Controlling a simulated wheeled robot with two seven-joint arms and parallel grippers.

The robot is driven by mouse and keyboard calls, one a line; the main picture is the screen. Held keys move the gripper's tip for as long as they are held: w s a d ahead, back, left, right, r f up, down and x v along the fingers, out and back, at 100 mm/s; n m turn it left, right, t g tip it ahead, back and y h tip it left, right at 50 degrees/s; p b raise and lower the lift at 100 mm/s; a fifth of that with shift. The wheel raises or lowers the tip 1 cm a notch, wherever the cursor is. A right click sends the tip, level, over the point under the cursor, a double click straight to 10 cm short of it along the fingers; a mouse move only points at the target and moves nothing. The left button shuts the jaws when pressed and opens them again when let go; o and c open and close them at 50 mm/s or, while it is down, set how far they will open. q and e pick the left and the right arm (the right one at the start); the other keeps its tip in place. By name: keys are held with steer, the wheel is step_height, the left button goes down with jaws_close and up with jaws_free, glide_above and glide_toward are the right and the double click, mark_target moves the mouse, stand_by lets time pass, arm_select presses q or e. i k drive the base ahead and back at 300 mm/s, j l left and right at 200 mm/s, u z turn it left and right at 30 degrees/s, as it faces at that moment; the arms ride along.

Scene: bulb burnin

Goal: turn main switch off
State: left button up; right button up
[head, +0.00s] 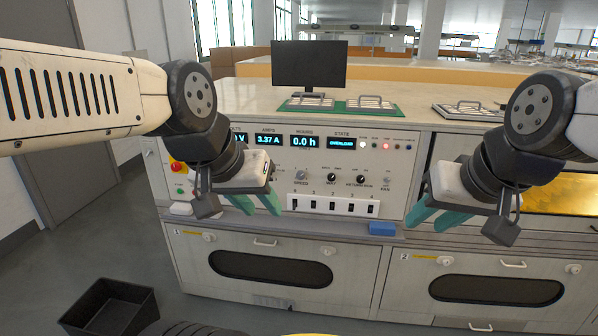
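A red switch on a yellow plate (177,167) sits at the left end of the grey control panel (290,165); it looks like the main switch, though its marking is too small to read. The panel displays are lit: amps 3.37 A, hours 0.0 h, state OVERLOAD (342,142). My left gripper (259,204) is open and empty in front of the panel, to the right of the red switch and apart from it. My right gripper (432,217) is open and empty before the panel's right end. My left arm hides part of the panel.
A white strip of several black rocker switches (333,205) is on the panel, with knobs (331,177) above. A red lamp (387,145) glows. A blue block (382,229) lies on the ledge below. A monitor (309,65) stands on the bench top. A black bin (108,307) is on the floor.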

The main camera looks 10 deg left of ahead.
mark_target(176, 167)
steer(key=u, duration=1.3)
steer(key=i+u, duration=0.5)
steer(key=i+l+u, duration=0.1)
steer(key=i+u, duration=0.2)
steer(key=u, duration=0.15)
